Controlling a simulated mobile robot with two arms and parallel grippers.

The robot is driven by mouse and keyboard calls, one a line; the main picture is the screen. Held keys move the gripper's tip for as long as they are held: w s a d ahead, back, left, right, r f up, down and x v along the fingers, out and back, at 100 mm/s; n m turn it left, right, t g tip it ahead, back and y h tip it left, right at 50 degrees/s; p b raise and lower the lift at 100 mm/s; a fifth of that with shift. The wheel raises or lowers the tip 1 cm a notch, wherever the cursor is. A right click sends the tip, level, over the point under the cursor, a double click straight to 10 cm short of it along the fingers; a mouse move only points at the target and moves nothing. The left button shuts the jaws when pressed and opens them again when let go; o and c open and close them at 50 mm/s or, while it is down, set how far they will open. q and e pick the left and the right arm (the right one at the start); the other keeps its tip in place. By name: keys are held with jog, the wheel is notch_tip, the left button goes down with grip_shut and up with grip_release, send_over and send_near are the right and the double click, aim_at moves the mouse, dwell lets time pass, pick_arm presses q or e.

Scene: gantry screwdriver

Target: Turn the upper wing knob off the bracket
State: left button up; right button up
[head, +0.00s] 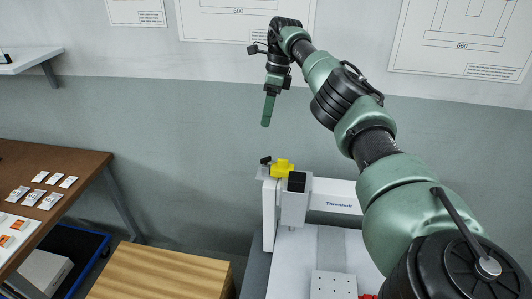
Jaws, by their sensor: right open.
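A yellow part with short lobes (283,168) sits at the upper left end of the white gantry (336,194), beside a dark block (297,181). A small black knob-like part (266,160) sticks up just left of the yellow part. I cannot tell for sure which of these is the upper wing knob, and the bracket is not clear at this size. My right gripper (268,110) is open and empty, its green fingers pointing down, seen nearly edge-on. It hangs above the yellow part, clearly apart from it. My left gripper is not in view.
A grey perforated block (333,285) and a red part (368,296) are at the bottom. A wooden box (160,272) stands left of the gantry. A brown table (80,165) with small packets is at the left. The wall is behind my right gripper.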

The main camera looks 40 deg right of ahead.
aim_at(266, 158)
jog(key=f+m+h+b, duration=0.1)
jog(key=f+m, duration=0.1)
jog(key=m, duration=0.1)
jog(key=f+m+b, duration=0.1)
jog(key=f+m, duration=0.2)
jog(key=m, duration=0.1)
jog(key=f+m+h+b, duration=0.1)
jog(key=f+m, duration=0.1)
jog(key=m, duration=0.1)
jog(key=shift+s+a+f+m+h, duration=0.1)
jog(key=shift+a+f+m+h, duration=0.2)
jog(key=shift+a+m, duration=0.1)
jog(key=shift+f+p, duration=0.55)
jog(key=shift+f, duration=3.35)
grip_shut()
